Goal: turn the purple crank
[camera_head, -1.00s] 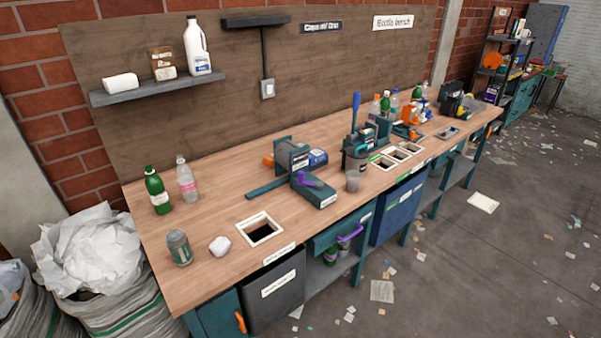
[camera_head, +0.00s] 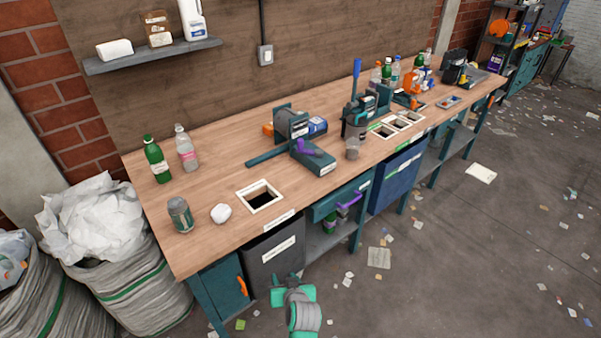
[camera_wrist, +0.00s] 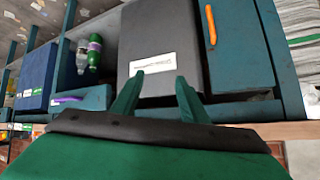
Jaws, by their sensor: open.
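The purple crank (camera_head: 306,147) sits on a small teal-and-grey machine (camera_head: 314,158) on the bench top, right of the square hole. The crank is not visible in the wrist view. My gripper (camera_wrist: 156,85) is open and empty, its two green fingers apart in front of the grey bin under the bench. In the head view my green and grey arm end shows at the bottom, low in front of the bench and well away from the crank; its fingers are hard to make out there.
A purple drawer handle (camera_head: 350,201) juts from the bench front. The grey bin (camera_head: 272,262) and blue bin (camera_head: 398,178) stand below. A can (camera_head: 180,215), white lump (camera_head: 221,213) and bottles (camera_head: 157,160) stand at left. The floor in front is open, with scattered paper.

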